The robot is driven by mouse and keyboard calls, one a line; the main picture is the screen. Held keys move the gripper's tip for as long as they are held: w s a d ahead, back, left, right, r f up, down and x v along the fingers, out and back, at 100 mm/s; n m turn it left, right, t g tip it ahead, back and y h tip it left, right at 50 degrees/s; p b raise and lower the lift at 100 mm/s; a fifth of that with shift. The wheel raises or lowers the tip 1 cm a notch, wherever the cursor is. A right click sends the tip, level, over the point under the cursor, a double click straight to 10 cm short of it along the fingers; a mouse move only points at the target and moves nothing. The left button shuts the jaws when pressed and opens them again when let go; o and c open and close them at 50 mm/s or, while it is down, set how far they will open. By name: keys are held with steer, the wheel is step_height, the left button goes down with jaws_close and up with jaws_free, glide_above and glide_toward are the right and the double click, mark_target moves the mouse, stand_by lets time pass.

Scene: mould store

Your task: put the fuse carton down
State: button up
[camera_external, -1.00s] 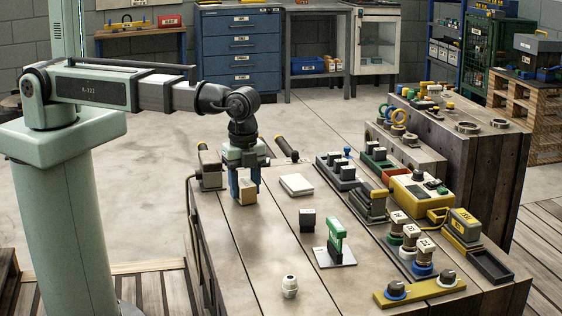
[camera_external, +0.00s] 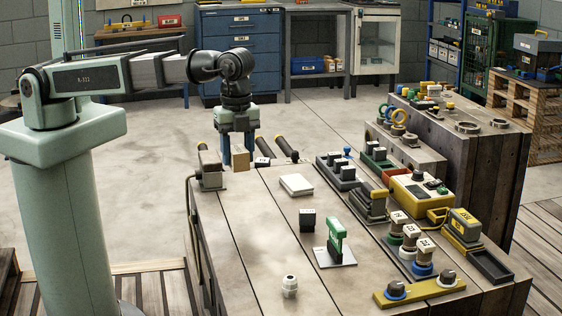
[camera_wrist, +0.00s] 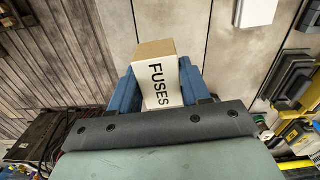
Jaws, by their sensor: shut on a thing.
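The fuse carton, a small tan box, is held between the blue fingers of my gripper (camera_external: 238,160) in the external view. The carton (camera_external: 240,158) appears upright over the far end of the wooden workbench (camera_external: 262,215); it looks raised, though the exact gap below it is hard to judge. In the wrist view the carton (camera_wrist: 160,82) shows a white face marked FUSES and a brown side, with a blue finger of my gripper (camera_wrist: 158,88) against each side.
A grey device (camera_external: 210,168) with a cable stands left of the carton. Dark handles (camera_external: 286,148) lie at the bench's far edge. A white block (camera_external: 296,184), a black block (camera_external: 307,219) and a green piece on a plate (camera_external: 336,240) stand nearer. Bench at front left is clear.

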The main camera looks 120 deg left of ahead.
mark_target(249, 229)
steer(key=w+d+m, duration=0.1)
steer(key=w+d, duration=0.7)
steer(key=shift+d+f, duration=0.1)
steer(key=shift+f, duration=4.75)
steer(key=shift+f, duration=0.1)
steer(key=o, duration=1.1)
step_height(249, 229, up, 12)
